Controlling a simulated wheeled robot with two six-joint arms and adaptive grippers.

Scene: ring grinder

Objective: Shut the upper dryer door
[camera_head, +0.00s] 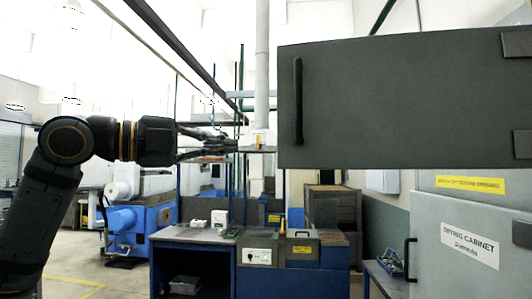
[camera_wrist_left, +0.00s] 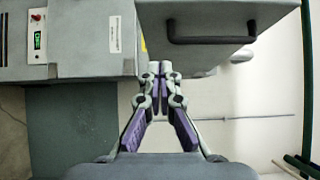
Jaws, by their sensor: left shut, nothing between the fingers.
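The upper dryer door (camera_head: 400,95) is a dark grey panel standing open, swung out across the upper right of the head view. Its black bar handle (camera_head: 298,100) is near its left edge. In the wrist view the door (camera_wrist_left: 200,60) is at the top right with its handle (camera_wrist_left: 212,40). My left gripper (camera_head: 262,148) is shut and empty, its tips close to the door's lower left edge. In the wrist view the left gripper (camera_wrist_left: 160,68) points at the door's near edge; I cannot tell whether it touches. My right gripper is not in view.
The grey drying cabinet (camera_head: 455,215) with a lower door and handle stands at the right. A blue workbench (camera_head: 205,236) and a blue machine (camera_head: 145,220) stand behind. In the wrist view a control panel (camera_wrist_left: 38,38) is at the left. Floor shows free at lower left.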

